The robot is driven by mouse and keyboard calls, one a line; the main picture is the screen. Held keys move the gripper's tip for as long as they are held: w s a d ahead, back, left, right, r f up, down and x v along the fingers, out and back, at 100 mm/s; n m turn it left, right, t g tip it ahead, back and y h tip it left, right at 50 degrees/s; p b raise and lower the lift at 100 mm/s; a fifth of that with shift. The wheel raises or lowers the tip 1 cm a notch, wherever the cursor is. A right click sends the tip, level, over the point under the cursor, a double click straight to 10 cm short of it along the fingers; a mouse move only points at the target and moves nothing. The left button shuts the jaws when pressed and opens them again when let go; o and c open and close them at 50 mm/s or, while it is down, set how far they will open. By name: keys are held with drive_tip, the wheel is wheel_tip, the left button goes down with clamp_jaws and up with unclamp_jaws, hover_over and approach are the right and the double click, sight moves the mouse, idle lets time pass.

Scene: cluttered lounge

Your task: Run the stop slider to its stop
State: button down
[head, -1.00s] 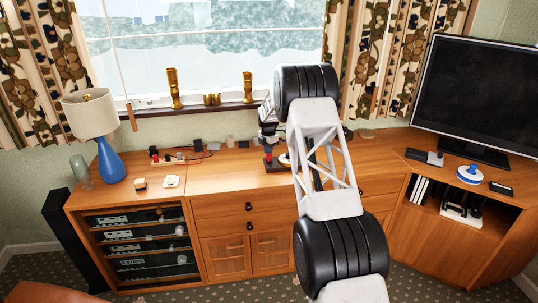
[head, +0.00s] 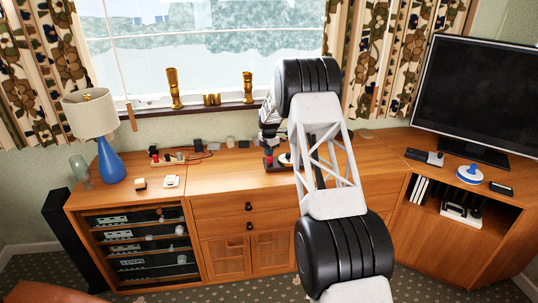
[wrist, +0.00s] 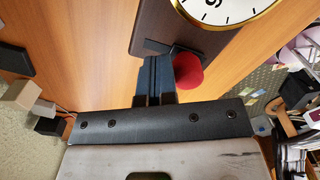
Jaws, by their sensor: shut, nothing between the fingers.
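In the wrist view a red round knob (wrist: 188,72) sits at the edge of a dark wooden base (wrist: 150,22), beside a black bracket. I take the knob to be the stop slider's grip. A white dial (wrist: 222,10) with a gold rim is mounted on the same base. My gripper (wrist: 155,62) is shut and empty, its fingertips just left of the knob, close against it; whether they touch I cannot tell. In the head view my gripper (head: 269,150) points down over the base (head: 274,168) on the sideboard, and my arm hides part of the device.
Small dark and pale blocks and cables lie along the wall behind. A blue lamp (head: 110,162) stands at far left. A television (head: 482,95) and a blue-white round object (head: 469,174) are at right.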

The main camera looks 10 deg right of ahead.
drive_tip(key=shift+s, duration=0.2)
drive_tip(key=shift+w, duration=0.15)
drive_tip(key=shift+w, duration=0.6)
drive_tip(key=shift+r, duration=0.15)
wheel_tip(320, 180, up, 7)
idle(1.3)
idle(0.4)
